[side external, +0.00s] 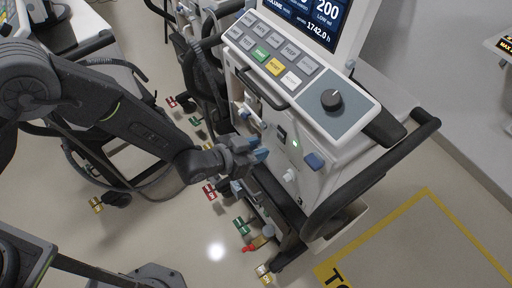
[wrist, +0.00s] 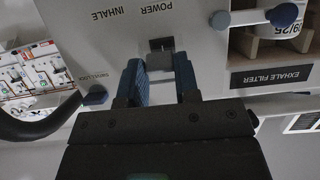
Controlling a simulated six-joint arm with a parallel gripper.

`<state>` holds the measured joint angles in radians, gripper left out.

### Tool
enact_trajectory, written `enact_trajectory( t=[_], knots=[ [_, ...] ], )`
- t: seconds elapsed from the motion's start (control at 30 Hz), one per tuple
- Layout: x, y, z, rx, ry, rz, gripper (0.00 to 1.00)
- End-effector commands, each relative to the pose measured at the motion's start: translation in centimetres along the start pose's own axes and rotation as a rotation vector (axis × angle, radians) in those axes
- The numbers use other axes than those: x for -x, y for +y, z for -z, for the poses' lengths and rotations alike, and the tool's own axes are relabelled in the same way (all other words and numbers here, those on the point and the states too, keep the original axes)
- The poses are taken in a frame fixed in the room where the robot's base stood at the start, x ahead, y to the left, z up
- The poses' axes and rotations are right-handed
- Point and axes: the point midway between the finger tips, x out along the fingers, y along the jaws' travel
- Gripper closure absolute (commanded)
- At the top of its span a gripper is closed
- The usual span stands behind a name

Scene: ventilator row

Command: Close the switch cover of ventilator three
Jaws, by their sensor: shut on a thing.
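In the wrist view the two blue fingers of my gripper (wrist: 160,78) are shut on a small grey piece, which looks like the switch cover (wrist: 159,62). A small dark recess (wrist: 160,44) shows just beyond it, below the upside-down POWER label (wrist: 157,9). How far the cover is swung is hard to tell. In the side view my gripper hides the cover.
In the wrist view another blue knob (wrist: 95,96) is left of the fingers, and an exhale filter bay (wrist: 270,45) is right. A dark handle rail (side external: 375,165) juts out. Coloured pedals (side external: 242,226) lie below.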

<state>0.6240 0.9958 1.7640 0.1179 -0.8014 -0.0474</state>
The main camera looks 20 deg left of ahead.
Motion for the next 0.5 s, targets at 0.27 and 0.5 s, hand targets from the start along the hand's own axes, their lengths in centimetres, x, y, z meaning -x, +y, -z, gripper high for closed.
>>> enact_trajectory(
  t=[0.27,0.5],
  knots=[
    [-0.5,0.0,-0.6,0.001,0.088,0.001,0.94],
    [-1.6,0.0,-1.2,0.000,0.253,0.001,0.94]
  ],
)
